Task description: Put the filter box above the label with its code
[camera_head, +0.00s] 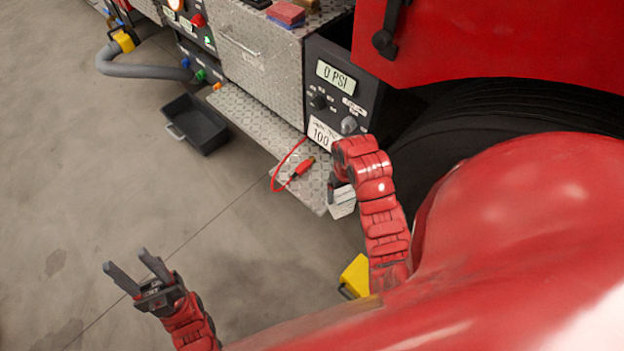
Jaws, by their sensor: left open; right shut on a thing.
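My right gripper (333,188) is mostly hidden behind my own red forearm and wrist. It is shut on a small white box (342,204), which shows just below the wrist by the end of the metal step; I take it to be the filter box. Its code cannot be read. A white label (322,134) with "100" on it is on the lower part of the dark pump panel (338,50), above and left of the held box. My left gripper (139,258) is open and empty over the bare floor at lower left.
A red cable with a connector (302,169) lies on the diamond-plate step (259,128). A black open bin (195,124) stands on the floor beside the step. A yellow object (355,275) is below my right arm. A large black tyre (485,125) is at right. Floor at left is clear.

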